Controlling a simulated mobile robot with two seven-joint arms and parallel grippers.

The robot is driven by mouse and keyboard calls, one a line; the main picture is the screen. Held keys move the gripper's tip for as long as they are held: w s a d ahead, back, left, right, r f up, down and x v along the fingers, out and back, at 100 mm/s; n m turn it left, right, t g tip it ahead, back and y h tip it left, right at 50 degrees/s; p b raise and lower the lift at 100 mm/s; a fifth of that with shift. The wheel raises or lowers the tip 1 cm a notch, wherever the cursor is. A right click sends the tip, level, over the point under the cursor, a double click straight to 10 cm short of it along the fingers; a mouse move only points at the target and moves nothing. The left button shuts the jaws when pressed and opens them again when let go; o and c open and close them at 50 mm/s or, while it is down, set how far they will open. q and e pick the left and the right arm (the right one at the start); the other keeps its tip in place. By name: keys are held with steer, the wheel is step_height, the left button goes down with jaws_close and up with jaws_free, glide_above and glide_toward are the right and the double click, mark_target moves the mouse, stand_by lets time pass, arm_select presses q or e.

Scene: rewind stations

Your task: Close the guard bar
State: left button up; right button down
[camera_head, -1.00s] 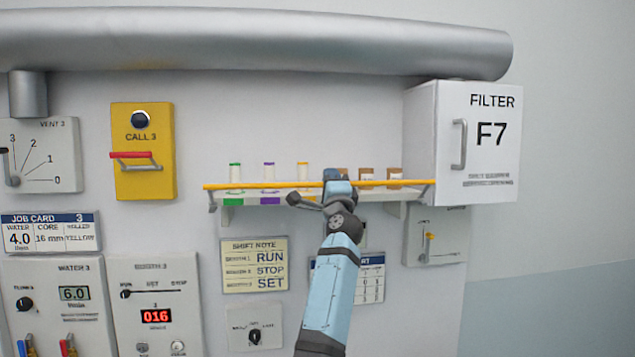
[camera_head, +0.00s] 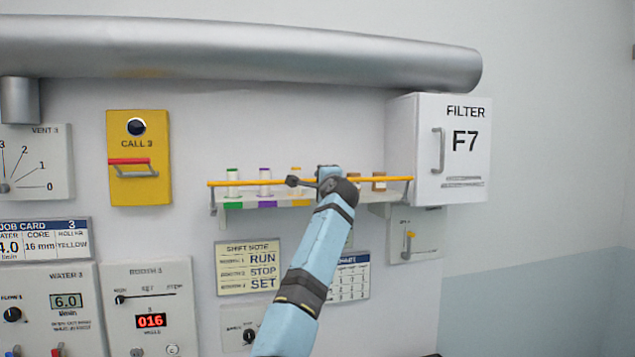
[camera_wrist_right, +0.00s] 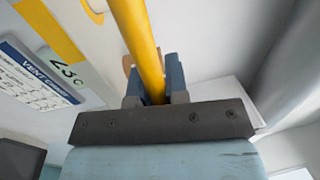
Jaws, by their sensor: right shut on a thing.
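The guard bar (camera_head: 240,183) is a long yellow rod with a grey arm at each end. It runs along the front of the wall shelf (camera_head: 335,198) and crosses in front of the lower part of the spools. My right gripper (camera_wrist_right: 155,88) is shut on the guard bar, with the yellow rod (camera_wrist_right: 140,40) between its two blue-grey fingers. In the head view my right wrist hides the hold and part of the bar right of its middle. My left gripper is not in view.
Several small spools (camera_head: 264,175) stand on the shelf behind the bar. A white filter box (camera_head: 465,165) juts out at the right. A yellow call panel (camera_head: 140,185) is at the left, and a thick grey pipe (camera_head: 240,60) runs above. Notes and panels hang below.

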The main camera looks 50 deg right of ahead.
steer(key=shift+w+d+g+y, duration=0.3)
steer(key=shift+w+g+y, duration=0.2)
steer(key=shift+g, duration=0.2)
steer(key=shift+w+d+g+y, duration=0.25)
steer(key=shift+w+g+y, duration=0.1)
steer(key=shift+g+y, duration=0.3)
steer(key=shift+f, duration=0.1)
steer(key=shift+g, duration=0.35)
steer(key=c, duration=1.1)
jaws_free()
steer(key=shift+w+d, duration=0.1)
steer(key=shift+w, duration=0.05)
